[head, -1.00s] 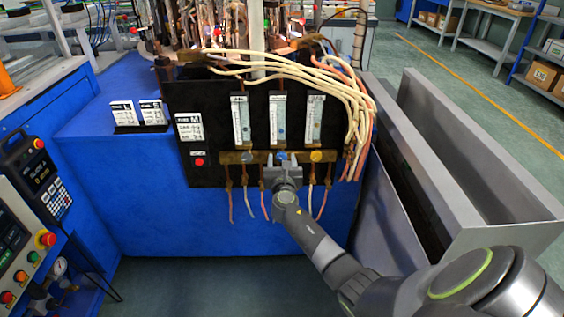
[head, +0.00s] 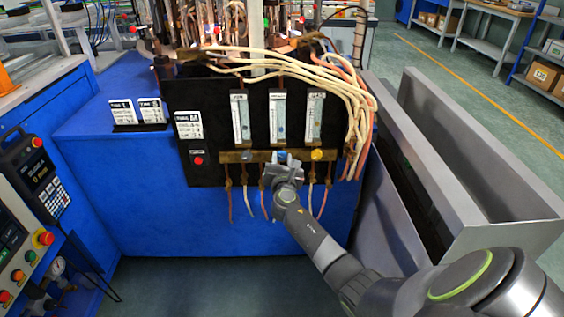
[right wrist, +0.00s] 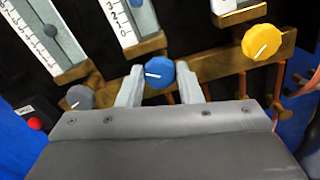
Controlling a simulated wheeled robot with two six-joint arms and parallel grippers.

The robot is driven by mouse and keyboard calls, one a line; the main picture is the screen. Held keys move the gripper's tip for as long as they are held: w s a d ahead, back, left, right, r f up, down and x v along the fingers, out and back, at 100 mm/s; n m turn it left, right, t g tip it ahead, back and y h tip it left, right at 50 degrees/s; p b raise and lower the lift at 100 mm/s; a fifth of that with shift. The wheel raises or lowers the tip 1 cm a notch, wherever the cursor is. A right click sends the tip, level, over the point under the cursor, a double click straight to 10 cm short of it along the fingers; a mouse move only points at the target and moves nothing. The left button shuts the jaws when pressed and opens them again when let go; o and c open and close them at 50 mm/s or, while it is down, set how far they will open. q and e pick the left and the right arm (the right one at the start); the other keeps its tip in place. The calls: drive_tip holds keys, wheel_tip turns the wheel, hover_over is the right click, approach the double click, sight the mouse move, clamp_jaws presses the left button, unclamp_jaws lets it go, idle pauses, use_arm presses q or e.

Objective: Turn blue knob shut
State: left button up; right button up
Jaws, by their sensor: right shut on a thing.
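The blue knob (head: 281,155) is the middle one of three knobs on a brass bar (head: 240,155) across the black panel. In the right wrist view the blue knob (right wrist: 160,73) has a white mark pointing left in that tilted picture. My right gripper (head: 284,163) is at the knob, tilted, with its grey fingers (right wrist: 160,82) on either side of it, shut on it. In the head view the gripper partly hides the knob. My left gripper is not in view.
A yellow knob (right wrist: 262,41) is to the right and a grey knob (right wrist: 80,97) to the left on the bar. Three flow tubes (head: 278,117) stand above. Thin hoses (head: 248,203) hang below. A red button (head: 198,160) is at left. A grey metal trough (head: 440,170) stands right.

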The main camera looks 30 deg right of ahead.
drive_tip(key=m+b, duration=0.1)
drive_tip(key=m, duration=0.1)
drive_tip(key=m+b, duration=0.1)
drive_tip(key=m, duration=0.2)
drive_tip(key=shift+d+f+m, duration=0.1)
drive_tip(key=shift+f+m, duration=0.1)
drive_tip(key=shift+m, duration=0.1)
drive_tip(key=m+b, duration=0.2)
drive_tip(key=m, duration=0.2)
drive_tip(key=shift+s+m+b, duration=0.1)
drive_tip(key=shift+m+b, duration=0.2)
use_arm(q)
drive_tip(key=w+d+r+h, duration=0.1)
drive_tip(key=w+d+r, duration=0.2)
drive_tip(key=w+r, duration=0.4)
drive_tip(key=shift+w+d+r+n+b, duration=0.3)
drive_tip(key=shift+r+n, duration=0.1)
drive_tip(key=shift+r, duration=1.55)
use_arm(e)
drive_tip(key=shift+m, duration=0.8)
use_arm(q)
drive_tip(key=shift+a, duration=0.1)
use_arm(e)
drive_tip(key=o, duration=0.9)
drive_tip(key=shift+o, duration=0.2)
